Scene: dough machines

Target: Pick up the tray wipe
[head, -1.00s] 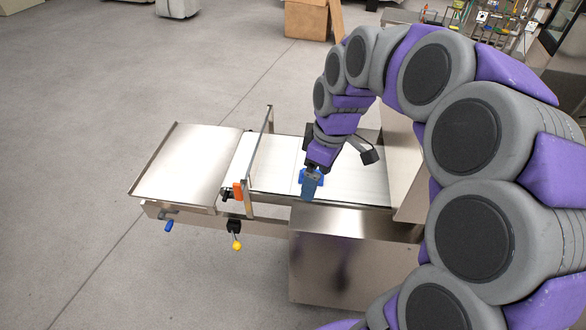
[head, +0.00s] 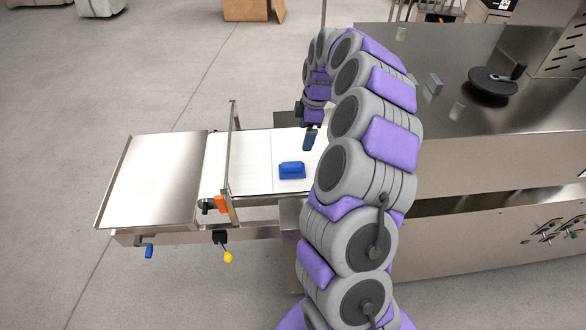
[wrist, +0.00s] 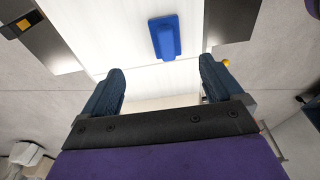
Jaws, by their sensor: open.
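The tray wipe (head: 292,170) is a small blue block with a raised grip. It lies on the white belt (head: 258,181) of the machine. In the wrist view the tray wipe (wrist: 165,38) is beyond the fingertips, near the top and roughly between the fingers' lines. My gripper (head: 309,139) is above the belt, behind and slightly right of the wipe in the head view. In the wrist view my gripper (wrist: 161,78) is open, with nothing between its two dark blue fingers.
A metal frame (head: 233,150) stands across the belt left of the wipe. A steel tray surface (head: 152,182) extends further left. An orange part (head: 223,204) and a yellow knob (head: 228,257) are at the front edge. A large steel machine stands right, with a black round object (head: 492,83) on top.

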